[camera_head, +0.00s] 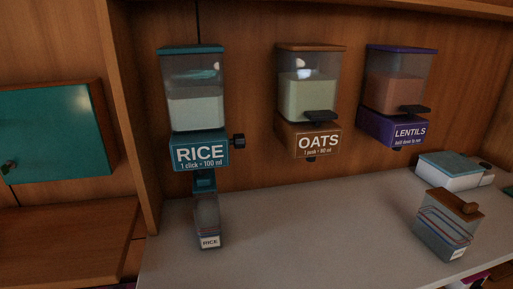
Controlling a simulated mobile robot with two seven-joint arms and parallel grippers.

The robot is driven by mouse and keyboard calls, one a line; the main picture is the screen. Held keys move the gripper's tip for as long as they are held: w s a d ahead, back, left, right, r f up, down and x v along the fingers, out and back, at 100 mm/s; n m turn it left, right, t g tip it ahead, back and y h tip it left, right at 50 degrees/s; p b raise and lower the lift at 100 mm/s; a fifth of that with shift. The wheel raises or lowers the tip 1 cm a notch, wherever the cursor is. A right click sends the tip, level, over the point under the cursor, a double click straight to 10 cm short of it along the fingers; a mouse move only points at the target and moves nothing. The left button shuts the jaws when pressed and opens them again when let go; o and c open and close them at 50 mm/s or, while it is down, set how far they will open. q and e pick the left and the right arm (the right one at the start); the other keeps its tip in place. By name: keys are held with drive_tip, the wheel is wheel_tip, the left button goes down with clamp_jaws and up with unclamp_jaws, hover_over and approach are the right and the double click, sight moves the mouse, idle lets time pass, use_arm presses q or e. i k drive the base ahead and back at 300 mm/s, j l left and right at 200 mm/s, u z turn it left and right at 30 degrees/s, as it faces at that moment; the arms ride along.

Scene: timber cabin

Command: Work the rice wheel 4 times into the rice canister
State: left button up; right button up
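The rice dispenser (196,104) hangs on the wooden wall at the left, with a teal lid, a clear hopper part filled with pale grains, and a teal base labelled "RICE, 1 click = 100 ml". Its dark rice wheel (238,141) sticks out from the right side of the base. The rice canister (207,222), a small clear container labelled "RICE", stands upright on the counter under the teal spout (204,181). How much it holds is hard to tell. Neither of my grippers is in view.
The oats dispenser (308,95) and the lentils dispenser (398,90) hang to the right. A clear canister with a wooden lid (446,222) and a white box with a blue lid (451,171) stand at the counter's right. The counter's middle (310,220) is clear.

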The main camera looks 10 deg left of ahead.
sight(238, 140)
drive_tip(key=z, duration=2.1)
drive_tip(key=k+j, duration=0.15)
drive_tip(key=k, duration=1.1)
